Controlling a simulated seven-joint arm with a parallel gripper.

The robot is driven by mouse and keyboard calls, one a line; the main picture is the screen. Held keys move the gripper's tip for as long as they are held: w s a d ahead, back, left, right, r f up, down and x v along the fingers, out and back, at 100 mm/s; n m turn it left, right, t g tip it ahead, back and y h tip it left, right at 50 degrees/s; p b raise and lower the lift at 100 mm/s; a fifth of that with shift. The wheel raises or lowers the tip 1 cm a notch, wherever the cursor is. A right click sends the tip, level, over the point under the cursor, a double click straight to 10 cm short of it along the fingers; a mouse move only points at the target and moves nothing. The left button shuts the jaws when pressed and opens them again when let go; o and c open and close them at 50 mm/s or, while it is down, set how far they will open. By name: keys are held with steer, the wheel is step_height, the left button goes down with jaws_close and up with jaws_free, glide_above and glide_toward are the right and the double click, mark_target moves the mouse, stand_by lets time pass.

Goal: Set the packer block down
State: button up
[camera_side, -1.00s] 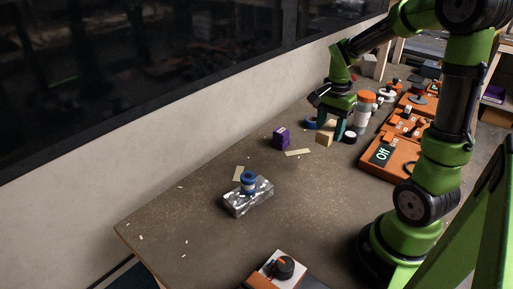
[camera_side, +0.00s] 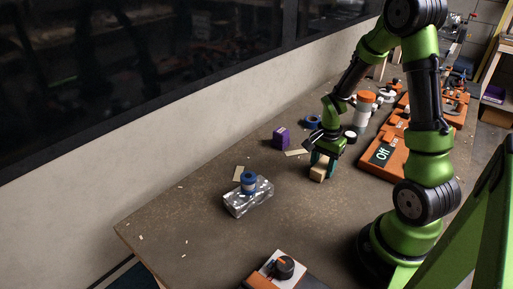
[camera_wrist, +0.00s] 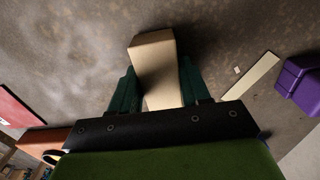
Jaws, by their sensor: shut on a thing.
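The packer block (camera_side: 318,173) is a small tan wooden block. My gripper (camera_side: 322,163) is shut on it, with teal fingers on both sides. The block is low at the table, and I cannot tell whether its underside touches the surface. In the wrist view the block (camera_wrist: 156,66) stands out between the two dark teal fingers of my gripper (camera_wrist: 157,90). Part of the block is hidden by the fingers in the side view.
A purple block (camera_side: 282,138) and a thin pale strip (camera_side: 297,152) lie to the left. A blue ring (camera_side: 312,121) and an orange-capped jar (camera_side: 364,104) stand behind. An orange device (camera_side: 384,153) is at right. The silver block (camera_side: 248,198) carries a blue spool.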

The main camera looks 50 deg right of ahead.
mark_target(322, 164)
steer(key=shift+f, duration=0.15)
steer(key=o, duration=1.1)
steer(key=shift+c, duration=0.2)
step_height(322, 164, up, 12)
steer(key=s+a+r+n+t+y, duration=0.1)
steer(key=a+r+n+t, duration=0.2)
steer(key=a+r+n, duration=0.3)
steer(key=s+a+r+n+t+y, duration=0.1)
steer(key=a+r+n+t, duration=0.3)
steer(key=a, duration=0.9)
step_height(322, 164, up, 2)
steer(key=s+n, duration=0.1)
steer(key=n, duration=0.3)
steer(key=shift+s+a, duration=0.25)
steer(key=shift+a, duration=0.15)
steer(key=shift+r, duration=0.1)
